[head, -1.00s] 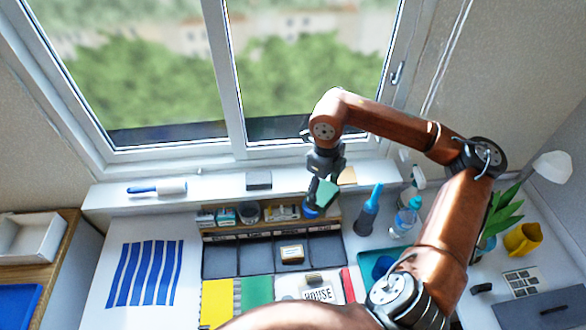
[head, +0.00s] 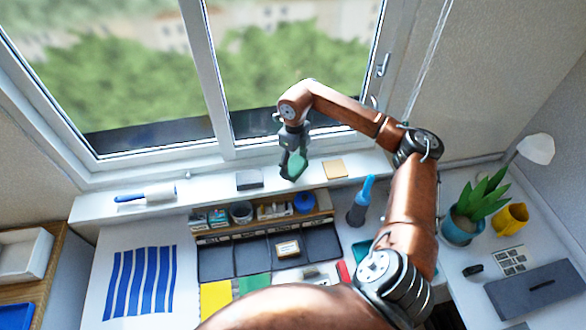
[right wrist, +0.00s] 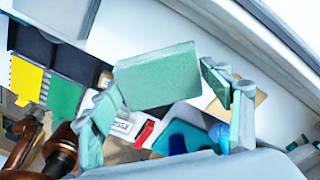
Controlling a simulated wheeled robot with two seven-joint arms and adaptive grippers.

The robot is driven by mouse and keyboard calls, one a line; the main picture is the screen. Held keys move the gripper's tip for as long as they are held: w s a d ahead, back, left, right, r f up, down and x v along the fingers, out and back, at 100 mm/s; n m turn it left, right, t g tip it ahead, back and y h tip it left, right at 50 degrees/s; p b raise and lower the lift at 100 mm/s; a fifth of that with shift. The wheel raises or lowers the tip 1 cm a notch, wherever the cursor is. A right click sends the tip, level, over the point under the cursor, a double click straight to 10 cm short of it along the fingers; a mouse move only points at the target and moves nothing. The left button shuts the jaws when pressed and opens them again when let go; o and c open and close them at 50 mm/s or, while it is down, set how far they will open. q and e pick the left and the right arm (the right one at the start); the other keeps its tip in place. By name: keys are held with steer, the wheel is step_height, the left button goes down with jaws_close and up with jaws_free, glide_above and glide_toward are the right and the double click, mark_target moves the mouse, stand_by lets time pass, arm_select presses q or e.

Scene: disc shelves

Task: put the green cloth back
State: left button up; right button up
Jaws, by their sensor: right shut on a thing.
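The green cloth (head: 292,167), a flat block-like pad, is held in my right gripper (head: 293,155). In the head view it hangs over the window sill (head: 215,186), between a dark grey block (head: 249,179) and a tan square (head: 334,169). In the right wrist view the green cloth (right wrist: 158,78) lies between the two fingers, its broad face to the camera. It looks raised above the sill; the exact gap cannot be told. My left gripper is not in view.
Below the sill stands a rack with a blue roll (head: 304,203) and small tins. A paint roller (head: 150,193) lies on the sill's left. The sill between grey block and tan square looks clear.

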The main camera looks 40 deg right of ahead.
mark_target(293, 169)
steer(key=shift+w+f, duration=0.2)
steer(key=shift+w+d+f, duration=0.1)
steer(key=shift+w+f, duration=0.05)
steer(key=shift+f, duration=0.05)
step_height(293, 169, down, 3)
steer(key=shift+w+f, duration=0.1)
steer(key=shift+w, duration=0.05)
steer(key=shift+d+f, duration=0.1)
steer(key=shift+f, duration=0.05)
steer(key=o, duration=1.1)
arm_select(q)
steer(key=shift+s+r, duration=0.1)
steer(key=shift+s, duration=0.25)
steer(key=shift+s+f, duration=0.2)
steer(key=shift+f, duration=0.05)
arm_select(e)
step_height(293, 169, up, 12)
